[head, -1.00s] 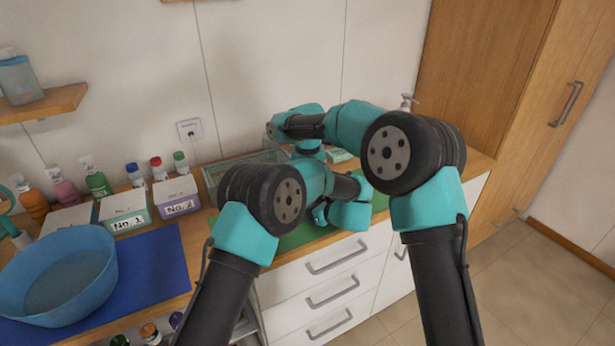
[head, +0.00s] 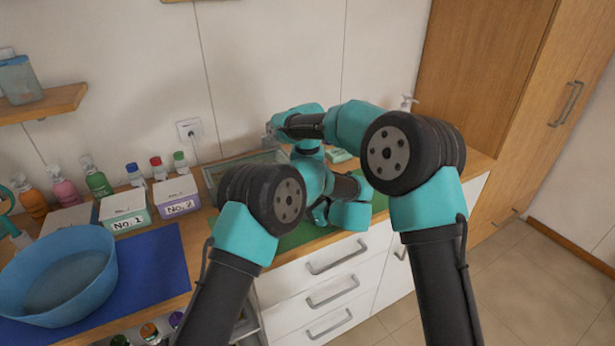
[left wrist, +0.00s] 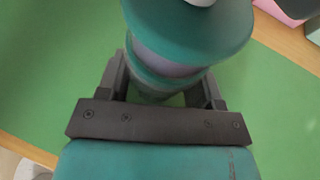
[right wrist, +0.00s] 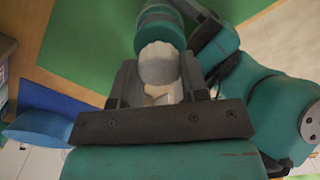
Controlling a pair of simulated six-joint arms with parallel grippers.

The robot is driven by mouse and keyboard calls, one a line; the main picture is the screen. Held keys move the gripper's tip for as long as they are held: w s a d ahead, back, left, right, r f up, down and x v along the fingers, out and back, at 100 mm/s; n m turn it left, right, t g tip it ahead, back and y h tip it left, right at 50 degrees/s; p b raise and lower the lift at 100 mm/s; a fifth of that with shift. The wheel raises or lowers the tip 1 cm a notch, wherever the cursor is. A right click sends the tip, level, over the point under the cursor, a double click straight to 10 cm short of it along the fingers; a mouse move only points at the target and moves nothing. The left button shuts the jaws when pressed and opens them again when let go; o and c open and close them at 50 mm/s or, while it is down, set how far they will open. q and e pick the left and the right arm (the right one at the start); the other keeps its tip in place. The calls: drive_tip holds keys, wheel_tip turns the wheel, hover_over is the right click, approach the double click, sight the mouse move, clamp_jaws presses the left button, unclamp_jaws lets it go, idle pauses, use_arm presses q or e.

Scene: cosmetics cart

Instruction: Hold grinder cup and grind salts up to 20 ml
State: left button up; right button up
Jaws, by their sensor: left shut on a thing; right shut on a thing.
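The grinder cup (left wrist: 165,65), teal with a pale purple-grey band, stands between the fingers of my left gripper (left wrist: 165,95) in the left wrist view. The left gripper is shut on it, above the green mat (left wrist: 55,95). In the right wrist view, my right gripper (right wrist: 160,95) is shut on the grinder's ridged grey-white top (right wrist: 158,65). The teal body (right wrist: 160,30) shows beyond that top. In the head view my arms hide the grinder and both gripper tips. The salts and their level are not visible.
A blue bowl (head: 105,275) stands on a blue mat (head: 160,270) at the left. Boxes labelled No. 1 (head: 124,212) and No. 2 (head: 176,196) and several bottles stand behind it. A glass-sided container (head: 215,172) is behind my arms.

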drive_tip(key=shift+m, duration=0.7)
drive_tip(key=o, duration=0.9)
drive_tip(key=shift+o, duration=0.2)
wheel_tip(320, 180, up, 12)
drive_tip(key=shift+c, duration=0.5)
